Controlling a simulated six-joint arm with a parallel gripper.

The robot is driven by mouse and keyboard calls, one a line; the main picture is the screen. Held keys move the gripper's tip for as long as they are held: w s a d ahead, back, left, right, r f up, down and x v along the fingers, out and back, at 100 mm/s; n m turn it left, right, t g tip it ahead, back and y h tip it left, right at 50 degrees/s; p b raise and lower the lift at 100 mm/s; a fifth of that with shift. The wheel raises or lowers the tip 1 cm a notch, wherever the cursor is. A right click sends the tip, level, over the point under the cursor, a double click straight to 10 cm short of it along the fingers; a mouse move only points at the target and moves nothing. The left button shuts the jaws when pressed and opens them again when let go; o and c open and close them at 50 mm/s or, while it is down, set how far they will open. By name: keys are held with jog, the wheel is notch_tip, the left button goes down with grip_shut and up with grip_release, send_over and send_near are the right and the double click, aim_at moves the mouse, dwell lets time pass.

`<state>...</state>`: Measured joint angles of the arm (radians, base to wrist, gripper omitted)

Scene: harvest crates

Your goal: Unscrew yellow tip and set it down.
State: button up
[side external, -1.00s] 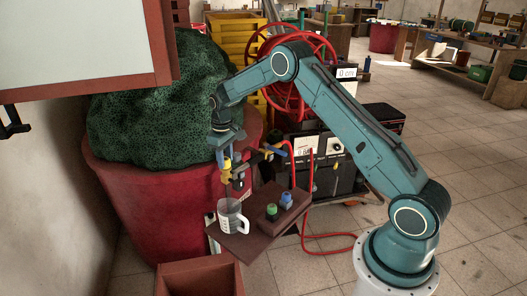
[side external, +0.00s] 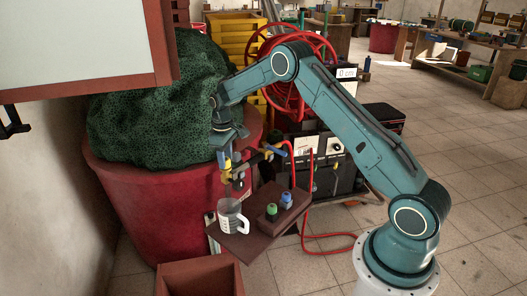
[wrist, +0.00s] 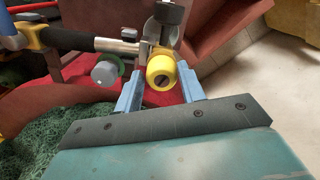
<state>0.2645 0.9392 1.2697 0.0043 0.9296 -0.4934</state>
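The yellow tip (wrist: 161,73) is a rounded yellow cap with a dark slot in its end, upright between my gripper's two blue fingers in the wrist view. My gripper (side external: 233,172) appears shut on it, with a finger against each side. The tip sits at the end of a dark lance (wrist: 85,40) with a metal section. In the side view, a finger partly hides the tip. I cannot tell whether the tip is still joined to the lance. A brown block (side external: 267,213) below holds a green tip (side external: 271,210) and a blue tip (side external: 286,200).
A measuring jug (side external: 231,217) stands on the small brown shelf (side external: 240,242) beneath my gripper. A large red tub (side external: 140,215) with green netting (side external: 160,105) is close on the left. A red hose (side external: 325,236) hangs at the right.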

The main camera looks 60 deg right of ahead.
jog(key=shift+o, duration=0.2)
jog(key=shift+a+m, duration=0.1)
jog(key=shift+m, duration=0.8)
jog(key=shift+m, duration=0.8)
jog(key=shift+m, duration=0.9)
jog(key=shift+m, duration=0.8)
